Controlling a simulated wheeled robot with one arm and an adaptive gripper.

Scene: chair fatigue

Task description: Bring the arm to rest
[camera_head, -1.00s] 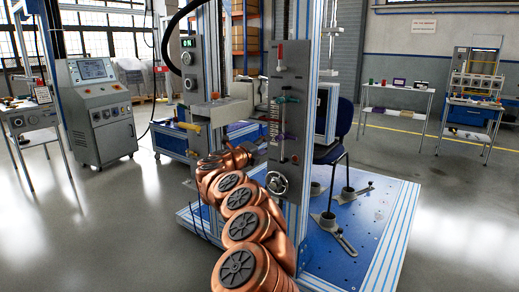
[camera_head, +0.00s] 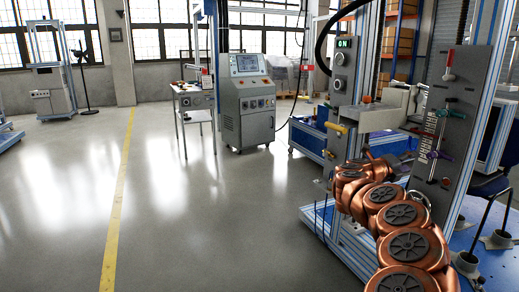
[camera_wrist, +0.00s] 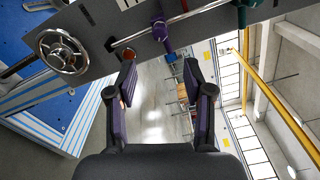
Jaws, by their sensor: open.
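My copper-coloured arm (camera_head: 398,215) reaches up from the lower right in the head view, bent toward the test stand. My gripper (camera_wrist: 160,85) is open in the wrist view, with nothing between its two dark fingers. In the head view my gripper (camera_head: 400,163) is small and partly hidden, in front of the grey panel. The grey panel (camera_head: 463,110) carries a red-handled lever, teal and purple knobs and a handwheel. In the wrist view the panel (camera_wrist: 190,32) crosses the top, with the purple knob (camera_wrist: 160,29) just beyond the fingertips. I cannot tell whether the gripper touches it.
The stand's blue base (camera_head: 345,240) with aluminium edges lies beside my arm. A grey control cabinet (camera_head: 250,110) and a small table (camera_head: 195,100) stand behind. The floor at left is open, with a yellow line (camera_head: 122,190). The handwheel (camera_wrist: 62,51) is left of the fingers.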

